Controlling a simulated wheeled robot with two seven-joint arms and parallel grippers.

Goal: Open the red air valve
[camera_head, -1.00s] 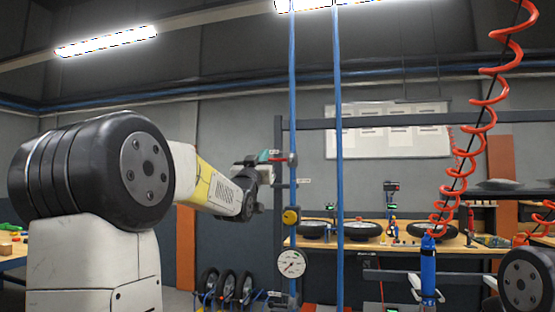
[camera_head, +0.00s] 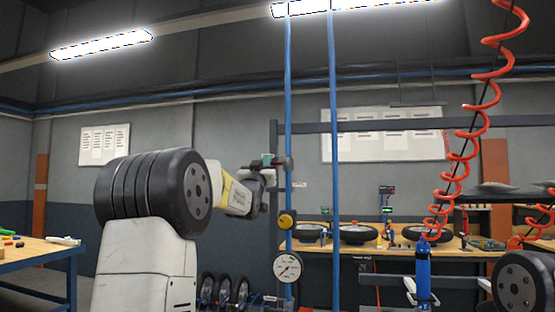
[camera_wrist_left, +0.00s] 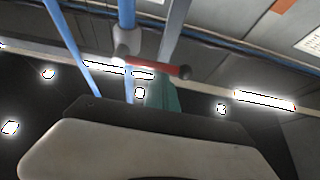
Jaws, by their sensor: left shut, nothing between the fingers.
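The red valve lever (camera_wrist_left: 155,67) shows in the left wrist view, lying crosswise with a dark end and a pale pivot beside the blue pipe. In the head view the small valve (camera_head: 283,163) sits on the left blue pipe (camera_head: 289,110), and its lever is hard to make out. My left gripper (camera_head: 268,160) is at the valve, just left of the pipe. It is shut and empty. Its teal fingertips (camera_wrist_left: 161,93) end close under the lever in the wrist view; I cannot tell whether they touch it. My right gripper is not in view.
Below the valve, the pipe carries a yellow knob (camera_head: 286,221) and a round gauge (camera_head: 287,267). A second blue pipe (camera_head: 334,170) stands to the right. A red coiled hose (camera_head: 462,135) hangs above a blue cylinder (camera_head: 423,268). A workbench (camera_head: 462,243) with wheels stands behind.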

